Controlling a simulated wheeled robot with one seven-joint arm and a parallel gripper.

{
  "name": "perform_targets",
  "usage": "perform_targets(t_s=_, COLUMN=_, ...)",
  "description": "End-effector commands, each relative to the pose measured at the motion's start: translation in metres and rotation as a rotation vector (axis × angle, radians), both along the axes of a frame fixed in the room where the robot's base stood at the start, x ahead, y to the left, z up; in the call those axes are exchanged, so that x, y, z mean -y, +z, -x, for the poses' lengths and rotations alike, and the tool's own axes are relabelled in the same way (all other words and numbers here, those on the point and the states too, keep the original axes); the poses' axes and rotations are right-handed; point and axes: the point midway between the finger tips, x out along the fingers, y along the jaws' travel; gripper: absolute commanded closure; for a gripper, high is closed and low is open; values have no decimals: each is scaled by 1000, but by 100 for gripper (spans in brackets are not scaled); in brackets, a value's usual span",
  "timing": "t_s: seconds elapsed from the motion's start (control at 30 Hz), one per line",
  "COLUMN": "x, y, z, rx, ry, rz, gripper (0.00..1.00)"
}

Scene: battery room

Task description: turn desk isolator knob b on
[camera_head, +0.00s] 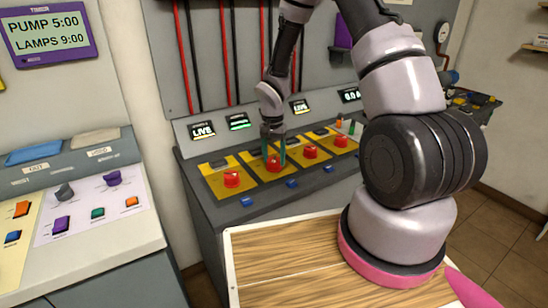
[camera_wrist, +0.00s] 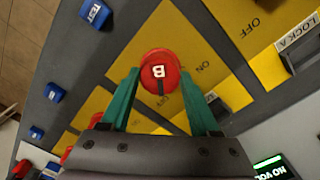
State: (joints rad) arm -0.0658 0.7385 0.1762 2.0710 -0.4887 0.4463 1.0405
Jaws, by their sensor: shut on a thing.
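Desk isolator knob b is a round red knob (camera_wrist: 160,62) marked with a white B, on a yellow plate (camera_wrist: 190,40) on the sloped grey desk. It also shows in the head view (camera_head: 273,164), second from the left in the row. My gripper (camera_head: 273,156) is over it from above, its green fingers shut on opposite sides of the knob. In the wrist view the knob's dark pointer mark points down the picture, toward the OFF label (camera_wrist: 165,100). The ON label (camera_wrist: 204,67) lies to the right of the knob.
Similar red knobs (camera_head: 231,178) (camera_head: 310,151) (camera_head: 340,141) stand on both sides. Blue tabs (camera_head: 246,201) line the desk's front. Small displays (camera_head: 201,130) stand behind. A wood-topped surface (camera_head: 285,255) is in front; a switch console (camera_head: 90,200) is at left.

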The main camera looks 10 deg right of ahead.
Motion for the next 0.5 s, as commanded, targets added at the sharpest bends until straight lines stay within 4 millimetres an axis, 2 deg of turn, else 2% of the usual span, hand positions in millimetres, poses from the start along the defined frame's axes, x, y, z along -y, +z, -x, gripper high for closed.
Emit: perform_targets(t_s=0.5, x=0, y=0, z=0, rx=2, ry=424, rz=0, gripper=93)
